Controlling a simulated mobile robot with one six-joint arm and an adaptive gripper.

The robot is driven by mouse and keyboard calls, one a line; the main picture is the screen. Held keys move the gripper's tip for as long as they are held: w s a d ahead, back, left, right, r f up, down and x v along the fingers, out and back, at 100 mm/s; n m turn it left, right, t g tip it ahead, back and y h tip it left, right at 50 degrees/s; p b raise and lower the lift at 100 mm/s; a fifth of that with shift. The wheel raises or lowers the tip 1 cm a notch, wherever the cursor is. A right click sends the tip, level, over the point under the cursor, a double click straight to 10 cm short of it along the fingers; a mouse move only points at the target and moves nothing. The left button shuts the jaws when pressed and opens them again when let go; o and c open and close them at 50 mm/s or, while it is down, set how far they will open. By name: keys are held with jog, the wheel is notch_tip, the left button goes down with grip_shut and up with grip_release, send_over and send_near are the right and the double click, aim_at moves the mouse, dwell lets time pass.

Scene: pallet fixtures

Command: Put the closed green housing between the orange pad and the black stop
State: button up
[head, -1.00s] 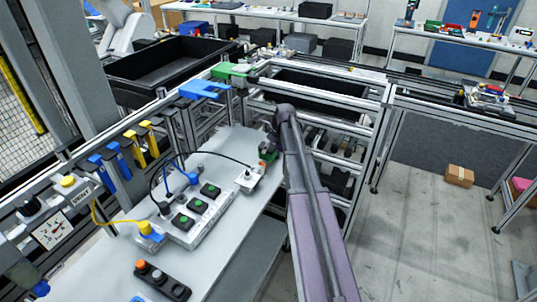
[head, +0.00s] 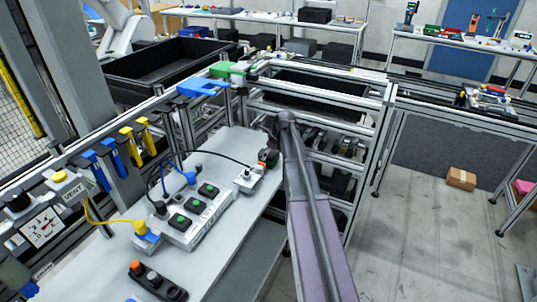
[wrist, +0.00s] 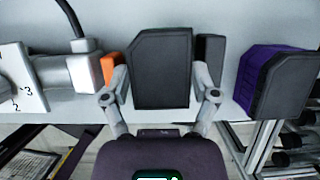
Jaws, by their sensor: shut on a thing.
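My gripper (wrist: 161,84) is shut on the housing (wrist: 162,62), which shows the wrist view only its dark, chamfered face. The orange pad (wrist: 108,66) is just left of the housing, at the end of a pale cylinder. The black stop (wrist: 209,47) is just right of it, partly behind a finger. The housing appears between pad and stop in the wrist view. Its underside and any contact with the pad or stop are hidden.
A purple housing with a black face (wrist: 277,82) stands right of the stop. In the head view, the white clamp unit (head: 247,180) stands near the edge of the grey table (head: 232,215). A button strip (head: 197,215) and cables lie left of it.

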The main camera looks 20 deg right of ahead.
aim_at(271, 155)
jog(key=shift+f, duration=0.2)
jog(key=o, duration=1.1)
jog(key=shift+r, duration=0.1)
jog(key=shift+o, duration=0.2)
jog(key=shift+r, duration=0.1)
jog(key=p+v, duration=0.4)
jog(key=shift+s+r+p, duration=0.1)
jog(key=shift+r+p, duration=0.2)
jog(key=shift+r, duration=0.1)
jog(key=p+v, duration=0.6)
jog(key=v, duration=0.1)
jog(key=shift+p, duration=0.35)
jog(key=shift+r, duration=0.1)
